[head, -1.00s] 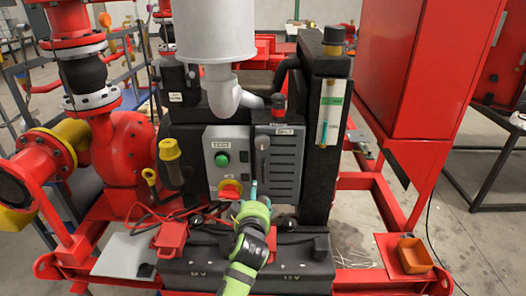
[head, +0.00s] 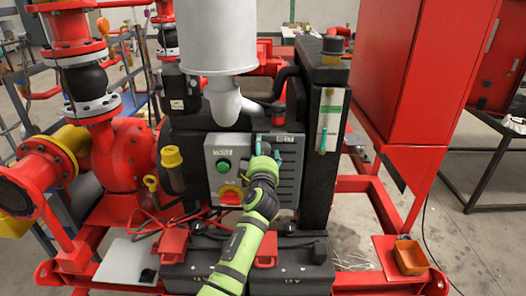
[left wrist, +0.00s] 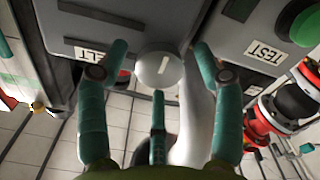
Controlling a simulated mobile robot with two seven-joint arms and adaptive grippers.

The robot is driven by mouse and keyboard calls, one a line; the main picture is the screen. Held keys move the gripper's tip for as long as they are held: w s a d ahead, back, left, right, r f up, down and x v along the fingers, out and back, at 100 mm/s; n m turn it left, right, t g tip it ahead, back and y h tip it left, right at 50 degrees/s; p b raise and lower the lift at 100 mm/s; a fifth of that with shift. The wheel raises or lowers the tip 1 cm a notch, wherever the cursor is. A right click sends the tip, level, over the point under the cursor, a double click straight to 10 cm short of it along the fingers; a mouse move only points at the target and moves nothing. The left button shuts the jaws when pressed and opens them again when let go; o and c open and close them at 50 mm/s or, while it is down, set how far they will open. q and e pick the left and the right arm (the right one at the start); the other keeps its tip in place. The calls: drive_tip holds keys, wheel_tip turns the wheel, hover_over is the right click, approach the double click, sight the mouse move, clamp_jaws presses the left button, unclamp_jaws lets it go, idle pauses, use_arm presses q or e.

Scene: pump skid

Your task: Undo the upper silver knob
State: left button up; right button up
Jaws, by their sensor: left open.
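The upper silver knob (left wrist: 160,70) is a round, light grey disc with a pale slot mark, on the dark belt cover (left wrist: 105,20) in the left wrist view. My left gripper (left wrist: 160,50) is open, with teal fingers on both sides of the knob and a third finger below it in the picture. Gaps show between the fingers and the knob, so I see no grip. In the head view my left gripper (head: 266,147) is in front of the belt cover (head: 290,175), beside the BELT label, and hides the knob. My right gripper is not in view.
Left of the cover is a grey control box (head: 222,155) with a green button (head: 223,167) and a red stop knob (head: 231,194). Black batteries (head: 300,262) lie below. A white cylinder (head: 216,35) hangs above. An orange bin (head: 409,257) sits at the right.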

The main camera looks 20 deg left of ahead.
use_arm(q)
drive_tip(key=shift+w, duration=0.1)
drive_tip(key=c, duration=1.1)
drive_tip(key=shift+c, duration=0.2)
